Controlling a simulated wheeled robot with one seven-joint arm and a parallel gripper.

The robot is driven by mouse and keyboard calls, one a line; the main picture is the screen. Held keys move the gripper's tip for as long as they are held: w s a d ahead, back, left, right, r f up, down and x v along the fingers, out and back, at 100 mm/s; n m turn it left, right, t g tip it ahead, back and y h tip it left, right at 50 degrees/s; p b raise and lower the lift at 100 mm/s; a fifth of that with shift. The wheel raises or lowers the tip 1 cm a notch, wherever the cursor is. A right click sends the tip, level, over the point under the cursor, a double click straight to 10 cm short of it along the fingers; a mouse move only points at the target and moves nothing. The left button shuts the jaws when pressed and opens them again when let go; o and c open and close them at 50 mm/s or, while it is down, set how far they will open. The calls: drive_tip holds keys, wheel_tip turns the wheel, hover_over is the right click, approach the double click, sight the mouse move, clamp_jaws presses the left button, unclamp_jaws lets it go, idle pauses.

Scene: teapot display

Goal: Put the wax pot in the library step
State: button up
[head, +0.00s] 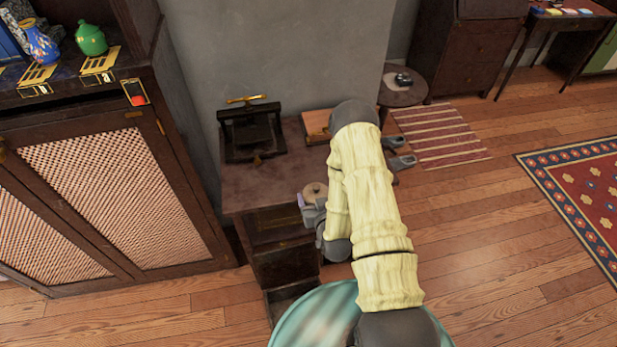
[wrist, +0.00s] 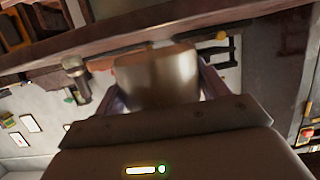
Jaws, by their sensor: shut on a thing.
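The wax pot (head: 315,189) shows as a small round brownish top between the fingers of my gripper (head: 311,203), near the front right edge of the dark wooden stand. In the wrist view the pot (wrist: 155,78) is a blurred, pale brown-grey body between the fingers. My gripper is shut on it. The lower part of the pot is hidden in the head view. The dark wooden piece (head: 279,264) under the gripper has open compartments in its front and looks like the library step, though I cannot be certain. My arm hides its right side.
A black press with a brass handle (head: 246,99) stands on the dark top (head: 262,187), with a wooden box (head: 316,125) to its right. A mesh-front cabinet (head: 110,190) stands left. A teal round surface (head: 318,320) is at the bottom. Open floor (head: 490,250) lies right.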

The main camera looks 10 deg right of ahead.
drive_tip(key=shift+n+y, duration=0.7)
drive_tip(key=w+b, duration=0.2)
drive_tip(key=w, duration=0.1)
drive_tip(key=w+r+b, duration=0.1)
drive_tip(key=w+b, duration=0.5)
drive_tip(key=shift+w+a+r, duration=0.1)
drive_tip(key=shift+w+r, duration=0.1)
drive_tip(key=shift+r, duration=0.15)
drive_tip(key=w+d+r+y+b, duration=0.1)
drive_tip(key=w+r+b, duration=0.3)
drive_tip(key=r+b, duration=0.2)
drive_tip(key=shift+w+r+n+b, duration=0.2)
drive_tip(key=shift+w+n+b, duration=0.05)
drive_tip(key=shift+n+b, duration=0.15)
hover_over(308, 174)
drive_tip(key=shift+f+b, duration=0.35)
drive_tip(key=shift+f, duration=2.8)
drive_tip(key=shift+f, duration=1.85)
